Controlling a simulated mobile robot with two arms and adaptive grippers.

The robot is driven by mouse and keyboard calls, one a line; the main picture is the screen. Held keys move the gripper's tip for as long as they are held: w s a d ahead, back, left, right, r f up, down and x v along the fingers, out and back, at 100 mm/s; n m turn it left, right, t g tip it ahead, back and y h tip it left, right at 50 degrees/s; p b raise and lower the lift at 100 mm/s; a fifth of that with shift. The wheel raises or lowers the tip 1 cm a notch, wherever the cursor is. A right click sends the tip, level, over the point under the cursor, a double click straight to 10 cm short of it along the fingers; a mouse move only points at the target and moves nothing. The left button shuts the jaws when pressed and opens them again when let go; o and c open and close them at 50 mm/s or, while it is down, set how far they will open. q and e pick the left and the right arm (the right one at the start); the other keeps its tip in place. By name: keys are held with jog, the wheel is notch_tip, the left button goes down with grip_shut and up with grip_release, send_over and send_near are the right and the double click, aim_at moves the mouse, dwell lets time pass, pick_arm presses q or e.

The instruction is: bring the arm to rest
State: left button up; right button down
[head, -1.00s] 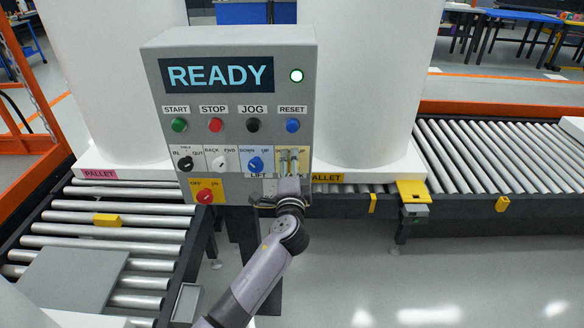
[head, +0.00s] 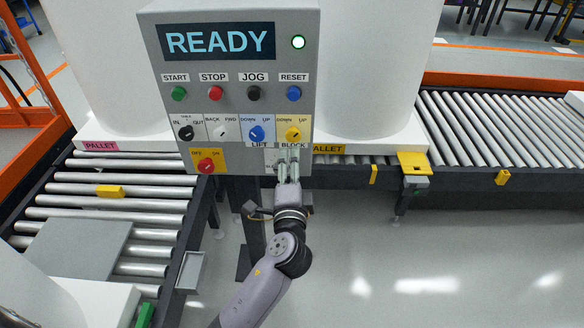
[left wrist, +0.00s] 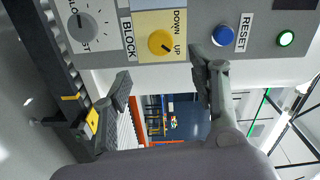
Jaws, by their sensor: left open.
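The control panel (head: 228,110) stands upright in the head view, with READY on its display (head: 218,43). My left gripper (head: 288,154) is open and empty in front of the panel's lower right, just below the yellow BLOCK knob (head: 293,134). In the left wrist view, the two fingers (left wrist: 160,88) are spread apart, and the yellow knob (left wrist: 161,43) shows clear of them. A grey knob (left wrist: 82,27) also shows there; the gripper covers that panel area in the head view. My right gripper is not in view.
Roller conveyors lie to the left (head: 110,206) and right (head: 490,130). Large white cylinders (head: 375,70) stand behind the panel on pallets. A yellow bracket (head: 413,162) sticks out at the right conveyor. The floor (head: 400,260) at lower right is clear.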

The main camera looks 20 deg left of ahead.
pick_arm(q)
jog(key=shift+s, duration=0.15)
dwell(0.3)
jog(key=s+f+n+g+h, duration=0.1)
jog(key=s+f+g, duration=0.25)
jog(key=f, duration=0.95)
jog(key=s+f+g+h, duration=0.2)
jog(key=s+f, duration=0.2)
jog(key=f, duration=0.8)
jog(key=s+f+n+g+h, duration=0.1)
jog(key=s+f+g, duration=0.25)
jog(key=f, duration=0.95)
jog(key=s+a+f+n+g, duration=0.2)
jog(key=s+f+n+g, duration=0.1)
jog(key=s+f, duration=1.05)
jog(key=s+a+f+n+g, duration=0.1)
jog(key=s+f+n, duration=0.1)
jog(key=s, duration=0.6)
jog(key=s+a+f+n+g, duration=0.1)
jog(key=s+a+f+g, duration=0.1)
jog(key=s, duration=0.6)
jog(key=s+a+f+n+g+h, duration=0.1)
jog(key=s+f, duration=0.3)
jog(key=s, duration=0.5)
jog(key=shift+a+f+n, duration=0.15)
jog(key=shift+a+n, duration=0.25)
jog(key=shift+n, duration=0.4)
